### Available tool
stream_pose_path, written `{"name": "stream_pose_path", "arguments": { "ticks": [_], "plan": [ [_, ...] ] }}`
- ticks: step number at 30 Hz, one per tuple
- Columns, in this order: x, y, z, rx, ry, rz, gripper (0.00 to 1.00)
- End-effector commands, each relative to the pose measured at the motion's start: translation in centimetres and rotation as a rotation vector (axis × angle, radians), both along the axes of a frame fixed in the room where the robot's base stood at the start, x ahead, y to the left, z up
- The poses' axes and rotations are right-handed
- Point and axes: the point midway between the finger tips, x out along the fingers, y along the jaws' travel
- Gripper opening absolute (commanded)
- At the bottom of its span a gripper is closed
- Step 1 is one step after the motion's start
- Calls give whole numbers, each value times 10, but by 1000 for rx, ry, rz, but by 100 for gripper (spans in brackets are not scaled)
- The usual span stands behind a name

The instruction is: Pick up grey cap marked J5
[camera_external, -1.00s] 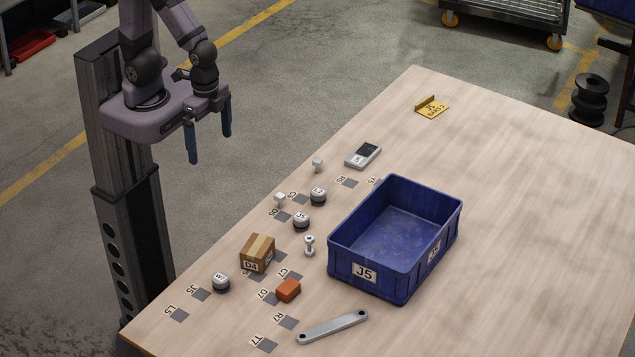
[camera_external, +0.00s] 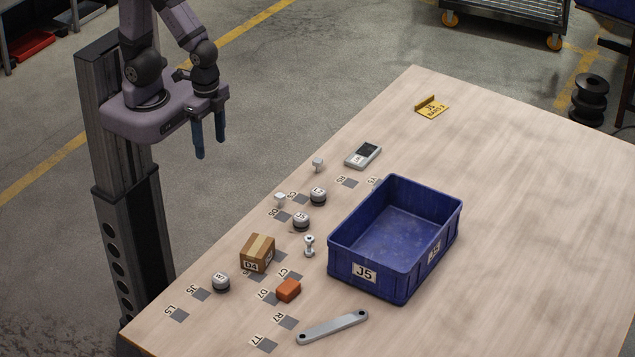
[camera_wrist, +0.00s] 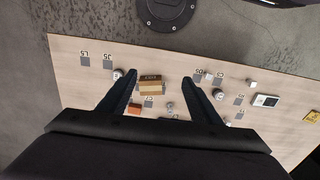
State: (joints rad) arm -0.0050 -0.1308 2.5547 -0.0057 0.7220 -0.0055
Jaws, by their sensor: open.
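A round grey cap whose label reads J5 (camera_external: 301,222) stands on the table left of the blue bin. Two similar caps are nearby: one (camera_external: 318,196) just behind it, and one (camera_external: 221,282) nearer the front left, whose labels are hard to read. My gripper (camera_external: 210,148) is open and empty, up in the air beyond the table's left edge, well away from the caps. In the wrist view its two fingers (camera_wrist: 162,77) stand apart above the table; the J5 cap seems hidden behind the right finger there.
A blue bin (camera_external: 341,241) labelled J5 stands right of the caps. A cardboard box (camera_external: 257,253), a bolt (camera_external: 309,246), an orange block (camera_external: 288,290), a metal link (camera_external: 332,327), small white pieces (camera_external: 280,199) and a meter (camera_external: 363,155) lie around. The right side of the table is clear.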

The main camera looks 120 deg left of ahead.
Motion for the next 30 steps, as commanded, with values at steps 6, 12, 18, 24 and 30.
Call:
{"name": "stream_pose_path", "arguments": {
  "ticks": [6, 12, 18, 24, 30],
  "plan": [
    [10, 9, -24, -49, 73, 188, 58],
    [35, 28, -69, -176, 223, 579, 58],
    [68, 60, -122, -371, 391, 1020, 58],
    [100, 109, -177, -619, 547, 1417, 58],
    [117, 168, -227, -899, 674, 1722, 58]
  ]
}}
